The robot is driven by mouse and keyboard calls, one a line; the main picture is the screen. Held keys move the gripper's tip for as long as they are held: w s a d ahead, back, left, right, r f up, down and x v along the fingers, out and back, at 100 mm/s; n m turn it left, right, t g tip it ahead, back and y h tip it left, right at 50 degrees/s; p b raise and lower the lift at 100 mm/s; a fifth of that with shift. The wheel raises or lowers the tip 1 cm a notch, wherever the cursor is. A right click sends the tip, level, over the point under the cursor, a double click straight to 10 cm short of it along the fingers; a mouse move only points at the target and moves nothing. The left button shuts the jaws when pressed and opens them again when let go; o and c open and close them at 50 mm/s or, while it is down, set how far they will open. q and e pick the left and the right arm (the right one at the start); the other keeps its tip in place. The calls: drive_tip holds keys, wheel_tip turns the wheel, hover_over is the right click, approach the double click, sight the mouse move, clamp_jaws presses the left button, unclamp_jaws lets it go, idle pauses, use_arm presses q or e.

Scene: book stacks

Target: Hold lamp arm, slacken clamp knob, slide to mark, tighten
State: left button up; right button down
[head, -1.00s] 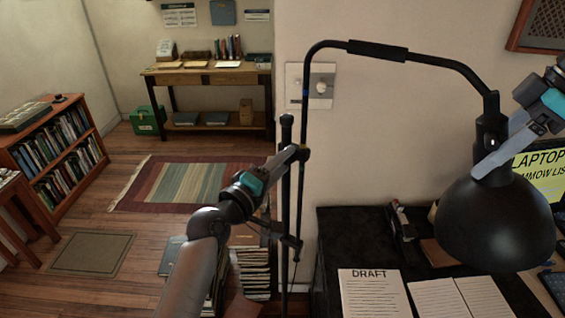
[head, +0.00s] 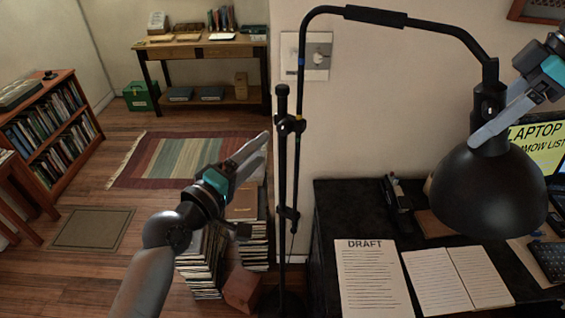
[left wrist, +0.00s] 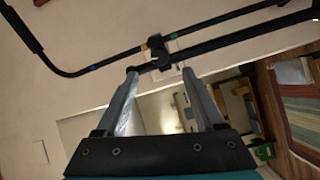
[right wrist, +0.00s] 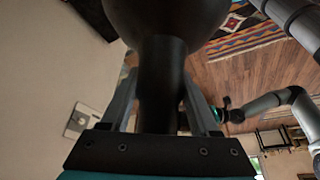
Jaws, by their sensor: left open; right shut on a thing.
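The floor lamp has a black upright pole (head: 282,180) and a thin bent lamp arm (head: 375,16) beside it. A dark clamp (head: 290,125) joins the two; a yellow band shows close by it and a blue mark (head: 301,61) higher on the arm. In the left wrist view the clamp (left wrist: 158,54) lies just beyond the fingertips. My left gripper (head: 264,143) is open and empty, left of the clamp and apart from it. My right gripper (head: 482,140) is shut on the neck of the black lamp head (head: 487,190); the neck (right wrist: 162,85) fills its jaws in the right wrist view.
A black desk (head: 340,200) below the lamp head carries a DRAFT sheet (head: 370,290), an open notebook (head: 458,280) and a laptop (head: 540,145). Book stacks (head: 200,265) stand on the floor below my left arm. A wall switch (head: 318,57) sits behind the lamp arm.

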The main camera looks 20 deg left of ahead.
sight(508, 81)
use_arm(q)
drive_tip(key=shift+v, duration=2.05)
use_arm(e)
drive_tip(key=shift+r, duration=0.15)
drive_tip(key=shift+r, duration=2.85)
use_arm(q)
drive_tip(key=shift+f, duration=0.1)
